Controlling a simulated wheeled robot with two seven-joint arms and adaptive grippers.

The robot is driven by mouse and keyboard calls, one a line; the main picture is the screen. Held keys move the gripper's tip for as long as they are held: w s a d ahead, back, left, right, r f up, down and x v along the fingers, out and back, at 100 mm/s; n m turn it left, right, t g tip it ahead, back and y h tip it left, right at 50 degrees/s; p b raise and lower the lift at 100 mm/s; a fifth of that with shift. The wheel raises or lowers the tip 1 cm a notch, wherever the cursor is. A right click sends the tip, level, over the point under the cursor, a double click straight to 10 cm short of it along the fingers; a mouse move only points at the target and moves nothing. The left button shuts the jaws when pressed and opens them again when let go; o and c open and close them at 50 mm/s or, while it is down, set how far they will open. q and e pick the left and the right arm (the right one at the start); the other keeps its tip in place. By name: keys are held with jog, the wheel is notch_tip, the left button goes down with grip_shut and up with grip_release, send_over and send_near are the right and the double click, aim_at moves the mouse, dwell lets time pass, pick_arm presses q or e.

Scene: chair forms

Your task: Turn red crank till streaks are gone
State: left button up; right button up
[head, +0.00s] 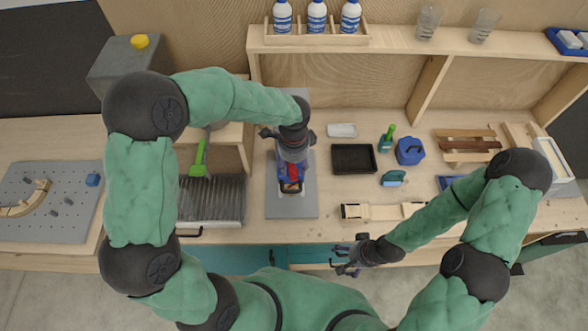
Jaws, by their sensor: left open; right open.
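A small blue and red device (291,187) stands on a grey mat (283,208) at the middle of the bench. Red parts show on it, but I cannot tell which of them is the crank. Any streaks are too small to make out. My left gripper (291,160) is open, pointing down right over the device and hiding its upper part. I cannot tell whether the fingers touch it. My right gripper (343,262) is open and empty at the bench's front edge, to the right of and nearer than the device.
A black tray (354,158), a blue container (410,151) and a green bottle (388,138) stand right of the mat. A wooden piece (384,211) lies near the front edge. A ribbed grey tray (212,203) and green-handled tool (198,158) are left. A shelf (395,40) with bottles runs behind.

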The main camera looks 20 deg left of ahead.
aim_at(294, 170)
pick_arm(q)
jog(key=shift+f, duration=1.6)
grip_shut()
jog(key=shift+d, duration=0.1)
